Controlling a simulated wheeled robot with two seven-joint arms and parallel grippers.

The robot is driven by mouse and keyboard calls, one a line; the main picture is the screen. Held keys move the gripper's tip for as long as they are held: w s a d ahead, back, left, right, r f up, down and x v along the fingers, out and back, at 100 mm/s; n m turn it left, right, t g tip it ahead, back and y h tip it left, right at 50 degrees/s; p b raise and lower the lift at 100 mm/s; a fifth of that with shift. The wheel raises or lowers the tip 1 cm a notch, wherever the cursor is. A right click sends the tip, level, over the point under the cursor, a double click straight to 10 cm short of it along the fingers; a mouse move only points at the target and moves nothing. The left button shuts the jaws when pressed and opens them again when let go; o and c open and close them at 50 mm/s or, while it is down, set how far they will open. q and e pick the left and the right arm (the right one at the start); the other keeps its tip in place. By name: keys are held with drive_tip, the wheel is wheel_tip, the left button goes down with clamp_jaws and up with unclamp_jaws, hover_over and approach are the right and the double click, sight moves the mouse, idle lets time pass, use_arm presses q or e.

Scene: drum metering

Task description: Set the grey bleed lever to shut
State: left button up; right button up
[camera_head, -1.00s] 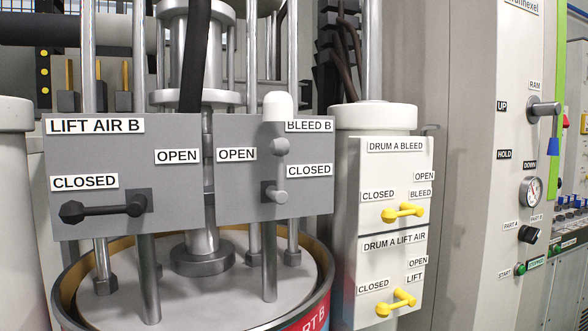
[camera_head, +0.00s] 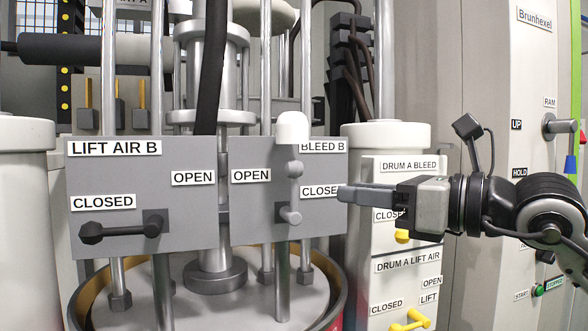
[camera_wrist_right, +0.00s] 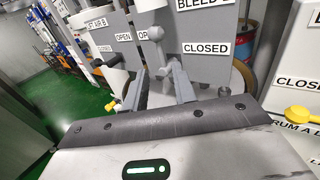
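The grey bleed lever (camera_head: 294,190) is on the right-hand grey panel (camera_head: 252,205) marked BLEED B. It stands upright from its lower pivot, with a grey knob on top, between the OPEN label (camera_head: 250,176) and the CLOSED label (camera_head: 320,191). My right gripper (camera_head: 342,193) comes in from the right, its fingertips over the CLOSED label and apart from the lever. In the right wrist view its two fingers (camera_wrist_right: 160,70) are spread and empty, with the lever (camera_wrist_right: 158,50) ahead, in line with the gap. My left gripper is out of view.
A white cap (camera_head: 292,128) rises above the lever. The LIFT AIR B lever (camera_head: 122,228) points left to CLOSED. My right arm partly covers the white drum A box (camera_head: 405,248), with its yellow levers (camera_head: 410,320). Vertical pipes stand behind the panels.

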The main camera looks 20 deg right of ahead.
sight(294, 211)
drive_tip(key=p+x, duration=0.4)
drive_tip(key=x, duration=0.7)
drive_tip(key=shift+w+a, duration=0.1)
drive_tip(key=shift+w, duration=0.15)
clamp_jaws()
